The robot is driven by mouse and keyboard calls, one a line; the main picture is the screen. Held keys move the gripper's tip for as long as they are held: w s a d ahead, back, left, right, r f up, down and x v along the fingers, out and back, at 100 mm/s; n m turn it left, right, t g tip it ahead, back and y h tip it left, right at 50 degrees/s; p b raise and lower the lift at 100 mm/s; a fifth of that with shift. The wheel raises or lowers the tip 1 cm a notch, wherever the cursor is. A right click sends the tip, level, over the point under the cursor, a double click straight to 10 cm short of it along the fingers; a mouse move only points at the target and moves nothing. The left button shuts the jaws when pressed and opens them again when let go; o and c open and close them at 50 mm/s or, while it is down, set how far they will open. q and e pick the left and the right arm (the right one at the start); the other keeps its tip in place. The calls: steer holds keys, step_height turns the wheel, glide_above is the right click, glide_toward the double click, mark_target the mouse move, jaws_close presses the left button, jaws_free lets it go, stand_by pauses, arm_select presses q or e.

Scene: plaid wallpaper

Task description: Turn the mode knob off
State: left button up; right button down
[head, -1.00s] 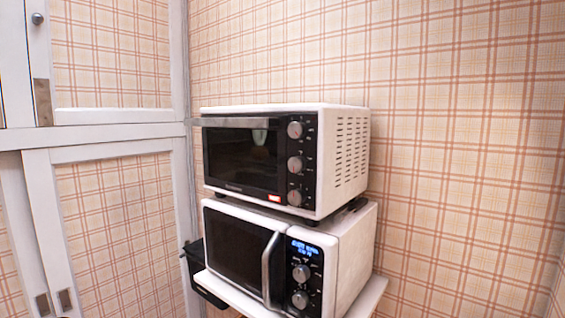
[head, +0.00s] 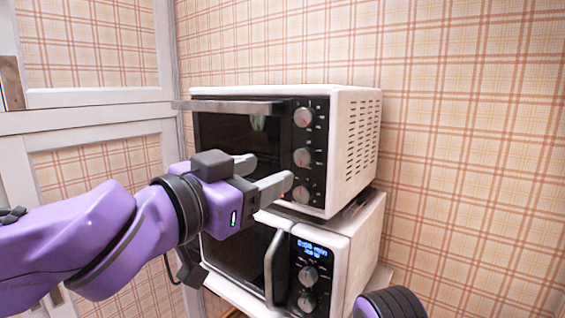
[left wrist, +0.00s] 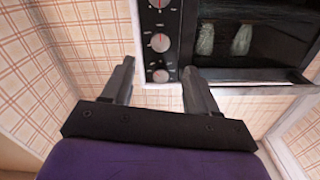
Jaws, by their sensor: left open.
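The toaster oven's black panel carries three round silver knobs in a column: the top knob (head: 303,117), the middle knob (head: 302,157) and the bottom knob (head: 304,193). Their labels are too small to tell which sets the mode. My left gripper (head: 268,170) is open and empty, in front of the panel's left side, near the middle and bottom knobs. The left wrist view is upside down; there the middle knob (left wrist: 160,42) lies just beyond the open fingers (left wrist: 159,65), and the top knob (left wrist: 161,75) shows between them. I see no contact.
The toaster oven (head: 355,140) stands on a white microwave (head: 355,245) with its own two knobs. The oven's handle (head: 240,105) sticks out along the door's top. A dark, ridged part of mine is at the lower right. White cabinet doors stand at left.

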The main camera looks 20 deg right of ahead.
mark_target(302, 159)
arm_select(q)
steer(key=p+x, duration=0.1)
steer(key=x, duration=0.8)
steer(key=shift+f, duration=0.15)
steer(key=shift+w+d+p, duration=0.15)
steer(key=shift+d+p, duration=0.15)
